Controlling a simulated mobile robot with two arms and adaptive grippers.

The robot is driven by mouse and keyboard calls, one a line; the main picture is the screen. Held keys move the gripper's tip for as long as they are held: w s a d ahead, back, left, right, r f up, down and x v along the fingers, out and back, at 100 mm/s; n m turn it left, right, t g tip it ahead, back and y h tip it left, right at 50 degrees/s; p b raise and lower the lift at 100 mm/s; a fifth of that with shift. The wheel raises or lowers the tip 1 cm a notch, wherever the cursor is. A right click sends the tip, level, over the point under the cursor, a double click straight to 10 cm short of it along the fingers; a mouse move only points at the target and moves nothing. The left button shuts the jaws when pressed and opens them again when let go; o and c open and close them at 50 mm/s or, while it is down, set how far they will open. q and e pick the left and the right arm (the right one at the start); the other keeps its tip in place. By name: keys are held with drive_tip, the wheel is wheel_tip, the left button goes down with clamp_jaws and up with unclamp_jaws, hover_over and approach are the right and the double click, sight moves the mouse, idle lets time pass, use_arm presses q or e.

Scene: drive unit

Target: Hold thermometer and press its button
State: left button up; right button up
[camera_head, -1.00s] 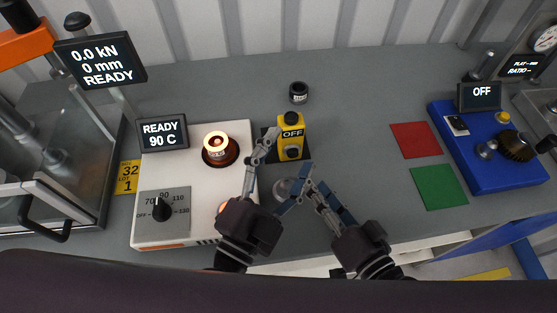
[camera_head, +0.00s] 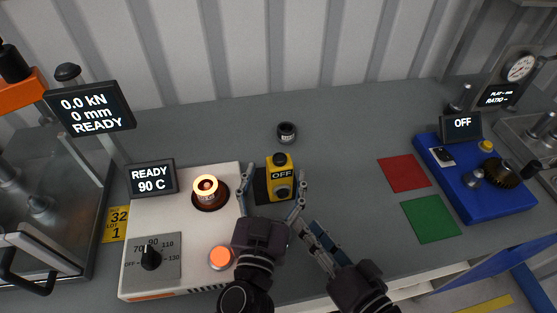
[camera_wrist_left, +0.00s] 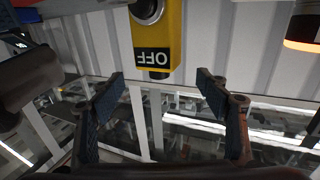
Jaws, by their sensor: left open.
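The thermometer (camera_head: 280,175) is a yellow box with a display reading OFF, a black cap on top and a round dark button (camera_head: 283,192) low on its front. It stands upright on the bench against a dark plate. My left gripper (camera_head: 276,172) is open, with one finger on each side of it. In the left wrist view the thermometer (camera_wrist_left: 157,35) shows upside down, beyond the open fingers, and no contact is visible.
A hot station (camera_head: 205,240) with a glowing part (camera_head: 206,186) stands close on the left. A small black cylinder (camera_head: 287,132) is behind the thermometer. Red (camera_head: 404,173) and green (camera_head: 431,219) mats and a blue device (camera_head: 480,185) are right. The bench between is clear.

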sight(278, 165)
use_arm(q)
drive_tip(key=shift+w+d, duration=0.25)
drive_tip(key=shift+w, duration=1.05)
drive_tip(key=shift+w+d, duration=0.2)
drive_tip(key=shift+w, duration=1.05)
drive_tip(key=c, duration=1.5)
drive_tip(key=shift+c, duration=0.3)
use_arm(e)
clamp_jaws()
